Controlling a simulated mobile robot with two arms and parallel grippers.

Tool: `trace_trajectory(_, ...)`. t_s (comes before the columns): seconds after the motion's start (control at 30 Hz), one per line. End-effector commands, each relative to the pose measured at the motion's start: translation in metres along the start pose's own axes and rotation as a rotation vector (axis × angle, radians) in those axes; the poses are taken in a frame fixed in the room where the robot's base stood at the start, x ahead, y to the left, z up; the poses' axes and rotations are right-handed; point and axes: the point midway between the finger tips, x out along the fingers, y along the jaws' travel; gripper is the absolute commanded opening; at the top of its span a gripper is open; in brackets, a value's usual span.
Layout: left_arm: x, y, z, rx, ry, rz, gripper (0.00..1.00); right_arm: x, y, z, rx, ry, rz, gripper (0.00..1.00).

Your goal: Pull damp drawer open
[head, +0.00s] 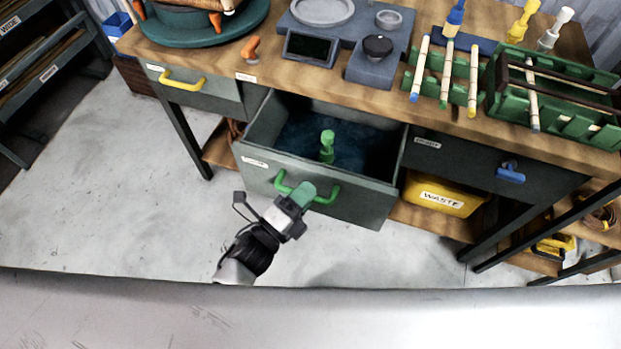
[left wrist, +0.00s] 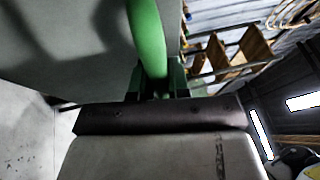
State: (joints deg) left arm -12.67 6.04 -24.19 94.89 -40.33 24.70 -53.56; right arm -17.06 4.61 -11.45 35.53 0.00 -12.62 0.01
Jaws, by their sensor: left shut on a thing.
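The damp drawer (head: 355,205) is the grey middle drawer under the workbench, and it stands pulled out from the bench. Its inside is dark blue, and a green object (head: 327,146) stands upright in it. A green bar handle (head: 326,199) is on its front, with a white label at the left whose text I cannot read. My left gripper (head: 301,196) is shut on the green handle near its middle. In the left wrist view the handle (left wrist: 146,38) runs between the fingers against the drawer front. My right gripper is not in view.
On the left is a drawer with a yellow handle (head: 182,79); on the right, one with a blue handle (head: 510,172). A yellow waste bin (head: 443,196) sits on the shelf below. The bench top (head: 270,76) holds a scale and a green rack. The floor in front is clear.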

Motion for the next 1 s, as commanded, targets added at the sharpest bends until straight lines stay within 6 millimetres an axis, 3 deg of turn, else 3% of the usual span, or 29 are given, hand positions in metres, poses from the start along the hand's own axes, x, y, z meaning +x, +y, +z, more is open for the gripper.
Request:
trace_trajectory(0.2, -0.0119, -0.0013, -0.0046, 0.000, -0.001, 0.003, 0.00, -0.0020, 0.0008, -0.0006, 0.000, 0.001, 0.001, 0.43)
trace_trajectory(0.67, -0.0140, -0.0016, -0.0054, 0.000, -0.001, 0.002, 0.00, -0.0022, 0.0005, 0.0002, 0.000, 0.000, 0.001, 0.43)
trace_trajectory(0.7, -0.0140, -0.0016, -0.0054, 0.000, -0.001, 0.003, 0.23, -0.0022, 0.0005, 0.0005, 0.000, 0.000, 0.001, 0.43)
trace_trajectory(0.8, -0.0138, -0.0018, -0.0054, 0.000, -0.001, 0.002, 0.38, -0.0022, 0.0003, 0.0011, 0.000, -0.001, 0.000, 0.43)
trace_trajectory(1.0, -0.0135, -0.0022, -0.0054, 0.000, 0.000, 0.001, 0.42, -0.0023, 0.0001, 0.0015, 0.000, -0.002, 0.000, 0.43)
